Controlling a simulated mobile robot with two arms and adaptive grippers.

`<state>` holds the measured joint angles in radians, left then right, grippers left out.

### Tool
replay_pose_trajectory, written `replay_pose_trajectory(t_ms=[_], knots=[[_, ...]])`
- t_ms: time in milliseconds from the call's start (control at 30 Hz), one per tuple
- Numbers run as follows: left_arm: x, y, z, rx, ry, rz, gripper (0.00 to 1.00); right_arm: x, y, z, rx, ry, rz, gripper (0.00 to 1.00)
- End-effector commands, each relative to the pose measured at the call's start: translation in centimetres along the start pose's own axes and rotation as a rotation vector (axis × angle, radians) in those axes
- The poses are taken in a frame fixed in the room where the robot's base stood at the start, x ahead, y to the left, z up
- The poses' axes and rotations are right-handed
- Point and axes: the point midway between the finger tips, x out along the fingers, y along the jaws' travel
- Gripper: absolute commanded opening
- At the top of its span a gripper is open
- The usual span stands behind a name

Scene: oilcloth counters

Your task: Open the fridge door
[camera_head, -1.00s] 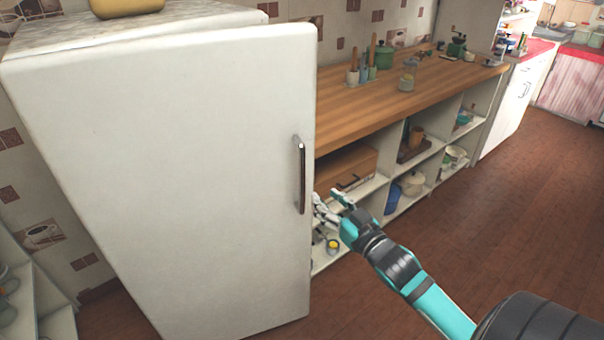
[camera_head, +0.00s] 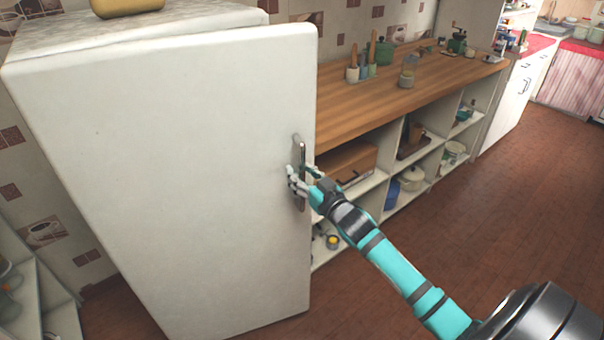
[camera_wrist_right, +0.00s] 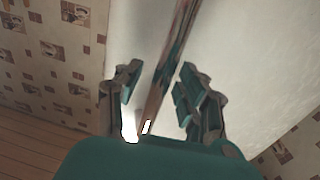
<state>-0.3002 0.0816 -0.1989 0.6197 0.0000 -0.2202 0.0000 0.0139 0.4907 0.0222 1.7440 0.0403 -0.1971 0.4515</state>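The white fridge (camera_head: 170,180) stands at the left in the head view, its door closed. Its vertical metal handle (camera_head: 302,160) is on the right edge of the door. My right gripper (camera_head: 300,177) is at the handle's lower half, fingers spread on either side of it. In the right wrist view the handle (camera_wrist_right: 167,70) runs between the two open fingers of the right gripper (camera_wrist_right: 155,90), with gaps showing beside it. The fridge door (camera_wrist_right: 240,60) fills the right of that view. My left gripper is not in view.
A wooden counter (camera_head: 400,95) with open shelves below runs along the wall right of the fridge. Jars and utensils stand on it. A shelf unit (camera_head: 40,290) is at the lower left. The brown floor (camera_head: 500,210) at the right is clear.

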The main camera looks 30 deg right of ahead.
Motion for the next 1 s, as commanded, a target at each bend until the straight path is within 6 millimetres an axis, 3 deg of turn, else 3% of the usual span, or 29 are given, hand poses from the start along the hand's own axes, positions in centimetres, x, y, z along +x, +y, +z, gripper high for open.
replay_pose_trajectory(t_ms=[33, 300, 1000], knots=[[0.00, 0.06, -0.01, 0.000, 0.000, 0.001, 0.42, -0.01, -0.01, 0.00, 0.000, 0.000, 0.000, 0.32], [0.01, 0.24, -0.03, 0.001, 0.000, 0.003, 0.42, -0.03, -0.01, 0.00, 0.000, 0.000, 0.000, 0.00], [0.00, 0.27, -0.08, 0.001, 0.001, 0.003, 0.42, 0.07, -0.09, 0.00, 0.001, 0.000, 0.003, 0.00]])
